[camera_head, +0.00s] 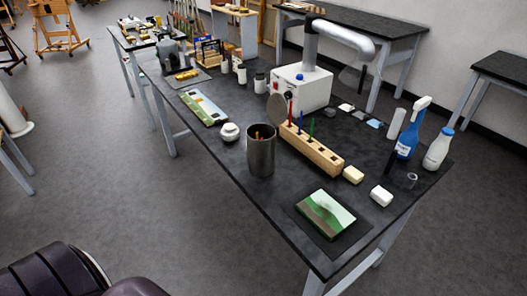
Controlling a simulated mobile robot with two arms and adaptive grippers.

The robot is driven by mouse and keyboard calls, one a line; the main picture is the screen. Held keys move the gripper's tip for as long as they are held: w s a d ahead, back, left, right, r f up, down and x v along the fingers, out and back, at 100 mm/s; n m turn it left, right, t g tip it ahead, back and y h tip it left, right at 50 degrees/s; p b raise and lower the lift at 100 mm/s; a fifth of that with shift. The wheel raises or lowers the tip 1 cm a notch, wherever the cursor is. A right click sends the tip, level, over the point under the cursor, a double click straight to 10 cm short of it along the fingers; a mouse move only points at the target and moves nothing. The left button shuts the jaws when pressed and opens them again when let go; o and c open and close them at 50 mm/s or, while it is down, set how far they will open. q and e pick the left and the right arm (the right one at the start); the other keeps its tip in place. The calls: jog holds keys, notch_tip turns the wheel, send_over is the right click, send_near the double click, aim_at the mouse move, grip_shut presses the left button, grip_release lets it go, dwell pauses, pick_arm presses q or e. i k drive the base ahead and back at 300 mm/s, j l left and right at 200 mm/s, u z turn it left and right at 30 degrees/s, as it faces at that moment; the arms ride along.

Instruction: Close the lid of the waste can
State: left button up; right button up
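The waste can (261,157) is a dark grey metal cylinder standing upright on the black worktable, near its front edge. Its top is open, and something orange-brown shows inside. The hinge is too small to make out. Neither of my grippers is in view, and nothing touches the can or lid.
A wooden block with upright tools (311,150) stands close right of the can. A white jar (229,132) is left of it. A white box with an extractor arm (301,88) stands behind. A small painting (325,214) and spray bottle (409,134) are right.

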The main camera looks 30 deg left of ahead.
aim_at(278, 106)
jog(key=u, duration=1.1)
jog(key=i+l+u, duration=0.1)
jog(key=l+u, duration=0.3)
jog(key=l, duration=0.15)
jog(key=l+u, duration=0.4)
jog(key=l, duration=0.2)
jog(key=l+u, duration=0.4)
jog(key=l, duration=0.2)
jog(key=k+l+u, duration=0.1)
jog(key=l+u, duration=0.3)
jog(key=l, duration=0.15)
jog(key=k+l, duration=0.1)
jog(key=l, duration=0.25)
jog(key=k+l, duration=0.1)
jog(key=l, duration=0.25)
jog(key=k+l, duration=0.1)
jog(key=l, duration=0.3)
jog(key=k+l, duration=0.1)
jog(key=l, duration=0.25)
